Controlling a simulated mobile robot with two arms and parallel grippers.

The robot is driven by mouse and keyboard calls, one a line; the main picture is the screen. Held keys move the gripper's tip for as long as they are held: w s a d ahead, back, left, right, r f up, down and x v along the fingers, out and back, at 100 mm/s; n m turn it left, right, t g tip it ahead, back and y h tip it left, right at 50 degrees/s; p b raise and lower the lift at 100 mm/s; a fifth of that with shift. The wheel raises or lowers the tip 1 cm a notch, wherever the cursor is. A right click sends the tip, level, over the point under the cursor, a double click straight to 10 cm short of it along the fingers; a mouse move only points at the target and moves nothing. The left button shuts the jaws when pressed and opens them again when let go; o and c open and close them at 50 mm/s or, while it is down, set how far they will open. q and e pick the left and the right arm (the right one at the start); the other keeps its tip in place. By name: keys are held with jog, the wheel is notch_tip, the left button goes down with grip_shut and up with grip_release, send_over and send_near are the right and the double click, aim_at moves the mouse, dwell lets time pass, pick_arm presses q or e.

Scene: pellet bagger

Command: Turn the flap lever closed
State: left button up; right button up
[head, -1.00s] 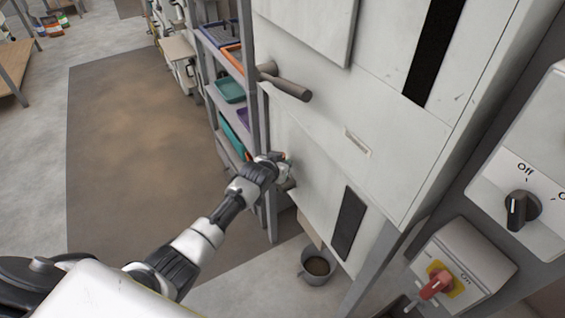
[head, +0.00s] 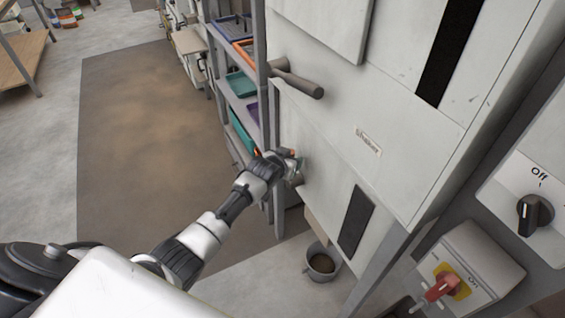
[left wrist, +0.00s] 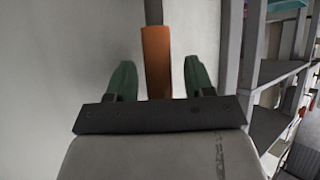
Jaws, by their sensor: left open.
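An orange lever (left wrist: 157,62), which looks like the flap lever, stands close to the pale machine wall in the left wrist view. My left gripper (left wrist: 160,82) is open, with one green finger on each side of the lever and visible gaps between. In the head view my left gripper (head: 292,165) is at the lower front of the white machine (head: 400,130), and it hides most of the lever there. The flap itself cannot be made out. My right gripper is in neither view.
A grey handle (head: 298,84) sticks out of the machine above my left gripper. A shelf (head: 232,95) with coloured trays stands just left of the machine. A bucket (head: 321,262) is on the floor below. A red switch (head: 440,289) and an Off knob (head: 535,213) are at the right.

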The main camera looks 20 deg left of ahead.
pick_arm(q)
jog(key=v, duration=1)
jog(key=shift+s+a, duration=0.1)
jog(key=s+f+g, duration=0.2)
jog(key=s+f, duration=0.4)
jog(key=f, duration=0.3)
jog(key=s+f+g+y, duration=0.1)
jog(key=s+f+g, duration=0.1)
jog(key=s+f, duration=0.5)
jog(key=s+f+g, duration=0.1)
jog(key=s+f, duration=0.3)
jog(key=f, duration=0.8)
jog(key=s+d+f+g, duration=0.1)
jog(key=s+f, duration=0.3)
jog(key=s, duration=0.6)
jog(key=s+f+m+g, duration=0.1)
jog(key=s+f+g, duration=0.2)
jog(key=s, duration=0.8)
jog(key=s+d+f+g, duration=0.1)
jog(key=s+f, duration=0.6)
jog(key=s, duration=0.3)
jog(key=shift+s+d+f+m+g, duration=0.15)
jog(key=shift+s+d+m+g, duration=0.15)
jog(key=shift+s+d+g, duration=0.1)
jog(key=shift+w, duration=0.1)
